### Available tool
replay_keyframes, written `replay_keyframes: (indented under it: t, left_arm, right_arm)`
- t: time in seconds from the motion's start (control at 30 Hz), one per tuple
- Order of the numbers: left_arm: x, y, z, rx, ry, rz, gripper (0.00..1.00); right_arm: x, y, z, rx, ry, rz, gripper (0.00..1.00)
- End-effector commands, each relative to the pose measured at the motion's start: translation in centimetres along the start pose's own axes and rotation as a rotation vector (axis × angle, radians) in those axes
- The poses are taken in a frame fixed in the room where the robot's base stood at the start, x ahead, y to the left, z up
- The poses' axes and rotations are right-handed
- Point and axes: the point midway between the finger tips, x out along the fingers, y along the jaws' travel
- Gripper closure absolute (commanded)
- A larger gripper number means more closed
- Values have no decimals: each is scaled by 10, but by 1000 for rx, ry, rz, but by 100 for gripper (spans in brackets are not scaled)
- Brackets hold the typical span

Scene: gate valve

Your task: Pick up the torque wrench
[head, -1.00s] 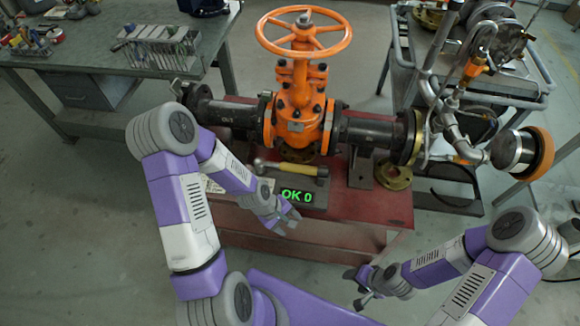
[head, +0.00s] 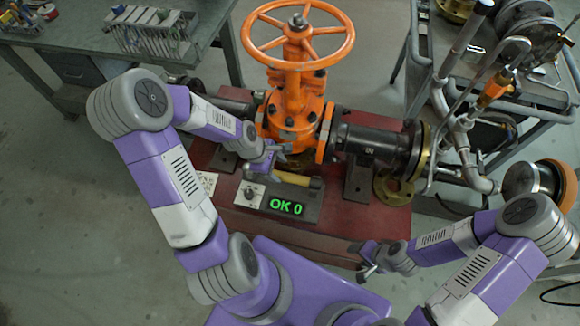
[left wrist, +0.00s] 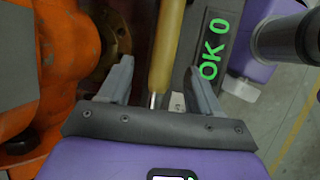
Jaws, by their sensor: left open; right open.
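The torque wrench shows as a yellow handle (head: 300,180) lying at the back of a dark tester with a green "OK 0" display (head: 287,207); its other end is hidden by my left gripper. My left gripper (head: 273,154) is open at the wrench's left end, beneath the valve. In the left wrist view the yellow handle (left wrist: 167,45) and a thin metal shaft run between the open fingers (left wrist: 160,72), with gaps on both sides. I cannot tell how far above or below it the fingertips are. My right gripper (head: 366,262) is open and empty in front of the red base.
The orange gate valve (head: 297,100) and its dark pipe (head: 375,145) rise just behind the wrench on the red base (head: 240,222). A cart with fittings (head: 468,50) stands at the right. A workbench (head: 60,38) with a tool rack (head: 150,30) stands back left.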

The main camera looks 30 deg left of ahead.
Motion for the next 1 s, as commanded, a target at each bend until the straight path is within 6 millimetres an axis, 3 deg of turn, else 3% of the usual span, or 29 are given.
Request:
replay_keyframes:
  t: [0.4, 0.73, 0.77, 1.0]
  left_arm:
    - [60, 0, -2, 4, -2, -1, 37]
    - [67, 1, -1, 2, 0, 1, 37]
    - [67, 1, -1, 2, 0, 1, 38]
    - [66, 1, -1, 2, 0, 1, 75]
  right_arm:
    - [27, 10, -1, 1, -1, 0, 41]
    - [28, 11, -1, 0, -1, 0, 41]
    - [28, 11, -1, 0, -1, 0, 41]
    - [28, 11, -1, 0, -1, 0, 41]
